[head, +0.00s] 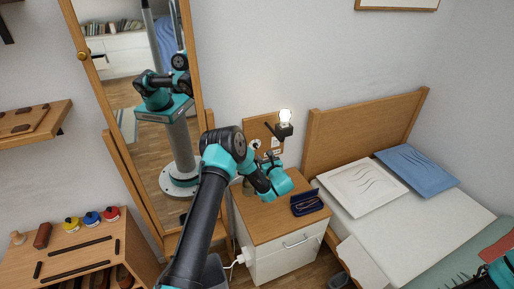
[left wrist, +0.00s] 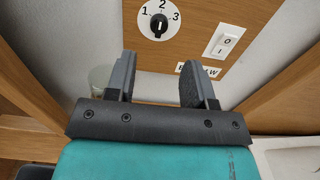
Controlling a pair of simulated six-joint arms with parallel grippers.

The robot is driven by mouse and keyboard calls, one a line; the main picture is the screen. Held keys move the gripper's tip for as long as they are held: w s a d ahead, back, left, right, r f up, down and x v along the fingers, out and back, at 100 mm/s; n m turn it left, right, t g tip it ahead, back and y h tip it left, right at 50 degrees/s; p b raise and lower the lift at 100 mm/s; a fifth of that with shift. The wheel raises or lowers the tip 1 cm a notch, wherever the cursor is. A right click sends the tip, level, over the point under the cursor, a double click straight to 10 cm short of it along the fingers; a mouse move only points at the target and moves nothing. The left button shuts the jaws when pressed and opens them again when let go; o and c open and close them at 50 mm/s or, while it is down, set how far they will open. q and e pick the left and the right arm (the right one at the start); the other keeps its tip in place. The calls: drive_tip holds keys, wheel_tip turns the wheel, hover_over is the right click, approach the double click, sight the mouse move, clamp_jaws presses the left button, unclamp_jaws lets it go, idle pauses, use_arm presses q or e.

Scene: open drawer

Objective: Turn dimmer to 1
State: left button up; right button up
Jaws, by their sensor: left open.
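The dimmer (left wrist: 159,24) is a round white dial with a black knob, marked 1, 2 and 3, on a wooden wall panel (head: 258,125). Its knob stands upright, in line with the 2. In the head view the dial (head: 255,143) is small, just beyond my left arm. My left gripper (left wrist: 158,78) is open and empty, and its fingers point at the panel just below the dial, apart from it. In the head view the left gripper (head: 267,160) is above the nightstand.
A white rocker switch (left wrist: 224,41) sits right of the dial, with a partly hidden label below. A lit bulb (head: 285,117) is mounted beside the panel. The nightstand (head: 262,238) holds an open blue case (head: 307,203). A bed stands right; a mirror (head: 150,100) stands left.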

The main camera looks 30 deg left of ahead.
sight(256, 146)
use_arm(q)
drive_tip(key=x, duration=1)
drive_tip(key=c, duration=0.8)
drive_tip(key=shift+s+n, duration=0.1)
drive_tip(key=shift+n, duration=0.3)
drive_tip(key=n, duration=0.5)
drive_tip(key=shift+s, duration=0.15)
drive_tip(key=n, duration=0.6)
drive_tip(key=shift+s+a+f, duration=0.1)
drive_tip(key=shift+a+f, duration=0.05)
drive_tip(key=shift+f, duration=0.05)
